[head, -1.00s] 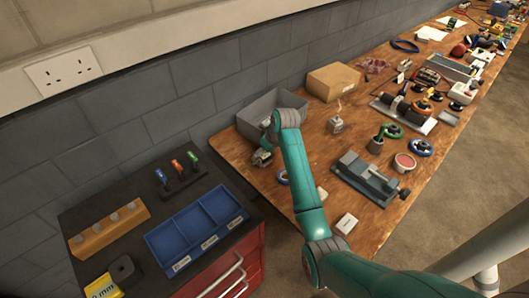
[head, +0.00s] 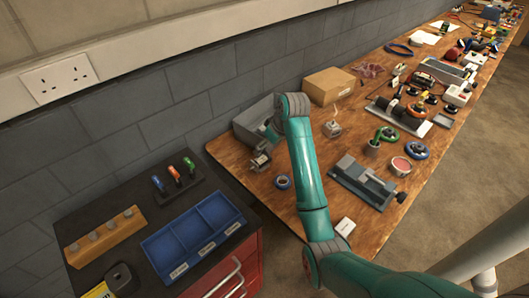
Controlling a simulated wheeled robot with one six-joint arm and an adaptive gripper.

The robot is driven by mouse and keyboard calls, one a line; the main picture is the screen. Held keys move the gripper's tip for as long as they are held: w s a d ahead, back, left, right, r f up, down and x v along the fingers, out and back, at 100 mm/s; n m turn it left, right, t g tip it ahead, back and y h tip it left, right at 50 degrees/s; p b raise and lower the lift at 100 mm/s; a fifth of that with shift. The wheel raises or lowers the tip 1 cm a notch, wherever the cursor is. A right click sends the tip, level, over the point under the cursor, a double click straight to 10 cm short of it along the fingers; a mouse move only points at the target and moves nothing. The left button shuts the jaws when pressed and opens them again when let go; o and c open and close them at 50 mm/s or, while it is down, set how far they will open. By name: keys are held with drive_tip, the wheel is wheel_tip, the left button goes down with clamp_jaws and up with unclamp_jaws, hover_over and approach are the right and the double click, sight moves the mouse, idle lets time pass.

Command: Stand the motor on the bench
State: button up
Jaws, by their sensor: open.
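A small grey block-like part with a pale piece on top (head: 332,128) stands on the bench to the right of my arm, in front of the cardboard box. It may be the motor, but it is too small to be sure. The inside of the bin is partly hidden by my arm.
The red cabinet (head: 240,275) with a blue tray (head: 193,233) stands at the left.

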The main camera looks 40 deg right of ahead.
drive_tip(key=shift+v, duration=1.35)
